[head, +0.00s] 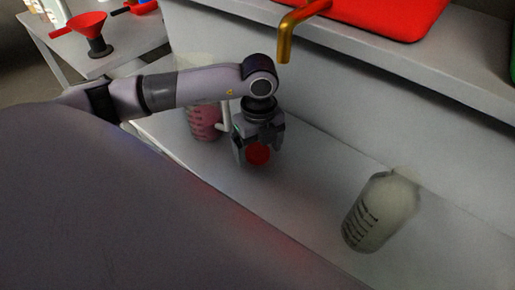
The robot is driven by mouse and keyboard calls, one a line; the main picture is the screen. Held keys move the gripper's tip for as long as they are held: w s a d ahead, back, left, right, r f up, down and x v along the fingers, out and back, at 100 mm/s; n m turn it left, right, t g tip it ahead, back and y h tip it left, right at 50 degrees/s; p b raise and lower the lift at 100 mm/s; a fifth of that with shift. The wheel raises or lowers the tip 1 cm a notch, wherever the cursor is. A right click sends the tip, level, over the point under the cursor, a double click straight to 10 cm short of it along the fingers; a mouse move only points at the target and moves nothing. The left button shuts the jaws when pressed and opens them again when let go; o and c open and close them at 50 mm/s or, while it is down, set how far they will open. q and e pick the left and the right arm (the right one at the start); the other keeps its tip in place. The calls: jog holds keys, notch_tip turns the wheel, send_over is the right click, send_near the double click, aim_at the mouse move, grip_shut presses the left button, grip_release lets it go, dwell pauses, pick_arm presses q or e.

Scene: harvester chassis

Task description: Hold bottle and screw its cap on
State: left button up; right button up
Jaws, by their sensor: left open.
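A translucent bottle (380,212) with dark graduation marks stands on the white bench at the right, seen from above and appearing slanted in the picture. Its opening at the top shows no cap. A round red cap (257,154) lies below my left gripper (257,150), between or just under its fingers. The left gripper is open and points down, with its fingers on either side of the cap. I cannot tell whether they touch it. The left gripper is well apart from the bottle. My right gripper is not in view.
A jug with pink contents (203,120) stands just behind my left gripper. A brass spout (290,35) hangs from the shelf above, near a red item (390,15). A red funnel (85,27) stands on a table at back left. The bench between gripper and bottle is clear.

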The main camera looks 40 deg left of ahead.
aim_at(258, 153)
pick_arm(q)
jog(key=c, duration=1.1)
jog(key=shift+r, duration=0.15)
jog(key=shift+s+r, duration=0.15)
jog(key=shift+r, duration=0.05)
notch_tip(258, 153, up, 11)
jog(key=s+a+b, duration=0.1)
jog(key=s+b, duration=1.1)
jog(key=s, duration=0.7)
jog(key=shift+s+a, duration=0.3)
jog(key=shift+s, duration=0.05)
